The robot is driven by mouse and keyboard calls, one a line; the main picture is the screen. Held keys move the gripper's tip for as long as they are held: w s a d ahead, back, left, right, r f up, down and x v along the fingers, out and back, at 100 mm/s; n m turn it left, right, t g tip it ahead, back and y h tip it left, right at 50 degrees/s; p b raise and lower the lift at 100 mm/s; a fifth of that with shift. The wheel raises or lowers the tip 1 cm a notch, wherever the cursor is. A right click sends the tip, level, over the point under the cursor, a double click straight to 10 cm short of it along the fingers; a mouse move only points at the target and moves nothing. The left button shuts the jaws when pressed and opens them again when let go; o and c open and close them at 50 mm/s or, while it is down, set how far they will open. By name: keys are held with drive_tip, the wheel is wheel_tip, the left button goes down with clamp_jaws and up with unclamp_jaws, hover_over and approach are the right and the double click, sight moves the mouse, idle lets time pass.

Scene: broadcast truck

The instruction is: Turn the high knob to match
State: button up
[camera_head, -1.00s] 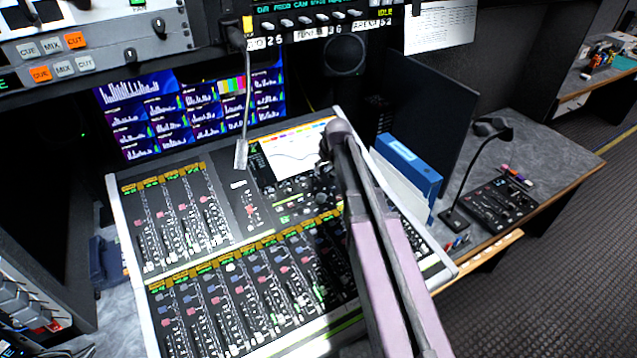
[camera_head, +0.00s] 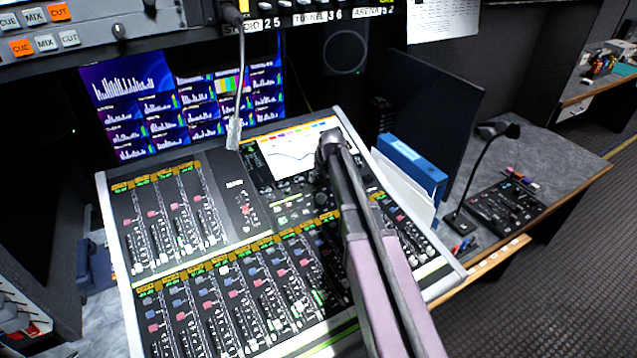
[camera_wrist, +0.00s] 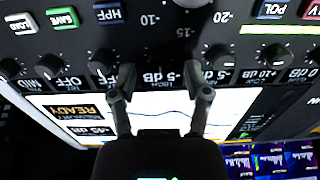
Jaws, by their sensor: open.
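The mixing console (camera_head: 112,250) fills the middle of the head view, with a white screen (camera_head: 300,152) at its upper right. My arm reaches over it, ending at that screen's right edge; the arm hides my fingers there. In the wrist view my gripper (camera_wrist: 162,95) is open, fingers spread with nothing held, over the panel beside the lit screen (camera_wrist: 160,108). Between the fingers is a "-5 dB" label.
Small dark knobs (camera_wrist: 218,57) stand in a row on both sides of the fingers.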

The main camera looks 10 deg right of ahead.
drive_tip(key=shift+w+a+f+b, duration=0.15)
drive_tip(key=shift+f+b, duration=0.15)
drive_tip(key=shift+f, duration=0.2)
clamp_jaws()
